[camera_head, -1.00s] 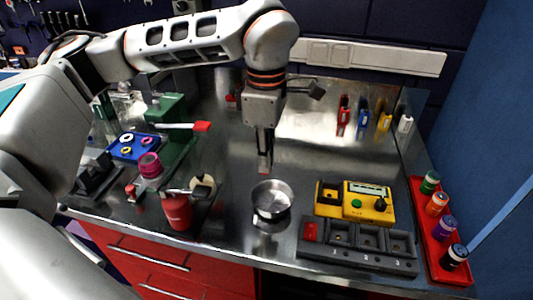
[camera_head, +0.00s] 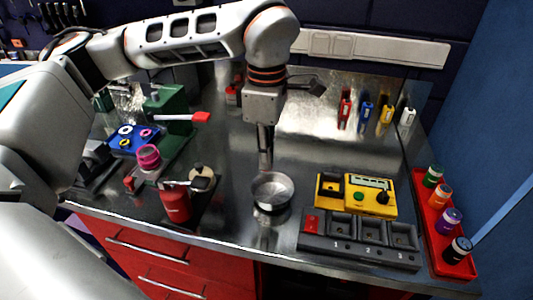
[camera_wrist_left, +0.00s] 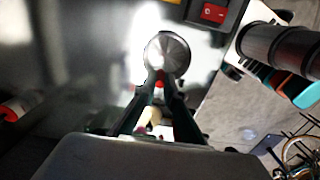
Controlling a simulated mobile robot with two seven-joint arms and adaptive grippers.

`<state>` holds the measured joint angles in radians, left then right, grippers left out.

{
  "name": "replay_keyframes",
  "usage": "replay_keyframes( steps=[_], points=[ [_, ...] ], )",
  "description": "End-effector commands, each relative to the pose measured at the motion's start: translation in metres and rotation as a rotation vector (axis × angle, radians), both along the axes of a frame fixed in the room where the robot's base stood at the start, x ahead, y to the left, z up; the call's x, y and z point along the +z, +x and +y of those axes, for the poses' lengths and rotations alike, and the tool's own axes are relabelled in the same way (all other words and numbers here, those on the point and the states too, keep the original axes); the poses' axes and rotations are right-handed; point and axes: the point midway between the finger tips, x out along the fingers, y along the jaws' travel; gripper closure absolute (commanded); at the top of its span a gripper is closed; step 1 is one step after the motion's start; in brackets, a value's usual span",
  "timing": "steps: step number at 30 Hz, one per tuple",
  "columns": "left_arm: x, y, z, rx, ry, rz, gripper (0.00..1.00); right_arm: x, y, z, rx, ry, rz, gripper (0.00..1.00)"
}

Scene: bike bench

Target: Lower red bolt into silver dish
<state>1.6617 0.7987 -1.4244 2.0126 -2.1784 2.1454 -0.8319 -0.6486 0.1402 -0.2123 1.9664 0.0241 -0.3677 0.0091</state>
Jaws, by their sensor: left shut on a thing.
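The silver dish (camera_head: 271,192) is a small round metal cup standing on the bench top, left of the yellow tester. My left gripper (camera_head: 265,163) points down, with its fingertips just above and at the dish's back rim. It is shut on the red bolt, which shows as a small red spot (camera_wrist_left: 158,86) between the fingertips in the left wrist view. The dish (camera_wrist_left: 168,50) lies just beyond the fingertips there. Most of the bolt is hidden by the fingers. My right gripper is not in view.
A yellow tester (camera_head: 368,197) and a dark numbered tray (camera_head: 358,238) stand right of the dish. A red rack (camera_head: 434,240) of bottles is at the far right. A red can (camera_head: 175,204) stands left of the dish. Bare metal lies behind the dish.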

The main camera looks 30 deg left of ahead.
Motion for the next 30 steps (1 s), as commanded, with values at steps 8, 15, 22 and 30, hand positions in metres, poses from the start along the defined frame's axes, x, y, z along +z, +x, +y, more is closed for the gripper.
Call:
replay_keyframes(
  steps=[8, 15, 22, 30],
  points=[
    [-0.012, 0.000, 0.000, -0.001, 0.001, 0.001, 1.00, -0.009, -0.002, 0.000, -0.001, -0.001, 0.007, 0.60],
    [-0.022, 0.000, 0.000, 0.000, 0.001, 0.001, 1.00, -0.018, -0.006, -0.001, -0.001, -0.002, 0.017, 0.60],
    [-0.025, 0.000, 0.000, 0.000, 0.000, 0.000, 1.00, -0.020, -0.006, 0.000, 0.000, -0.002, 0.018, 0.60],
    [-0.025, 0.000, 0.000, 0.000, 0.000, 0.000, 1.00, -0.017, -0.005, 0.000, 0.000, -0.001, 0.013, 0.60]
  ],
)
